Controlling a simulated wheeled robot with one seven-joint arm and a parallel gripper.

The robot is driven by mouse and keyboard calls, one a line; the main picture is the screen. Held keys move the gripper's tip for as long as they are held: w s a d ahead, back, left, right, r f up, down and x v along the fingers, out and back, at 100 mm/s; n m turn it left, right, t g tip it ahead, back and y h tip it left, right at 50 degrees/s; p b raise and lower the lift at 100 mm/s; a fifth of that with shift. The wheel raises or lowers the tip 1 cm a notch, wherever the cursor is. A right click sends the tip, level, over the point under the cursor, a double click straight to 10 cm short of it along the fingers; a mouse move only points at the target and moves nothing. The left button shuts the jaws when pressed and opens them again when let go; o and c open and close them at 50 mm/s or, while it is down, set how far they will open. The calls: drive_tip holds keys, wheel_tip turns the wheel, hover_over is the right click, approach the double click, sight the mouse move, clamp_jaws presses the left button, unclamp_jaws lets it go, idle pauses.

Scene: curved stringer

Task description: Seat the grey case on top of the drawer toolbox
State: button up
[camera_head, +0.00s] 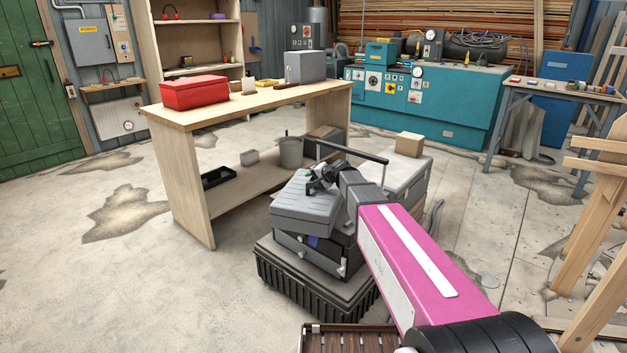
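The grey case (304,208) has a ribbed lid and appears right above the drawer toolbox (302,247), turned a little relative to it. I cannot tell whether the two touch. The toolbox is dark, and its right and back parts are hidden by the case and my arm. A small blue patch shows on its front. My gripper (319,183) is at the back right upper edge of the case, pointing down to the left. Its fingers are small, dark and partly hidden, so I cannot tell whether they hold the case.
The toolbox stands on a black ribbed crate (300,284). A wooden workbench (222,112) with a red toolbox (194,92) stands behind left. A light grey chest (408,172) with a cardboard box (410,144) is behind my arm. The floor at the left is clear.

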drive_tip(key=shift+r, duration=0.1)
drive_tip(key=v, duration=1.2)
drive_tip(key=shift+s, duration=0.1)
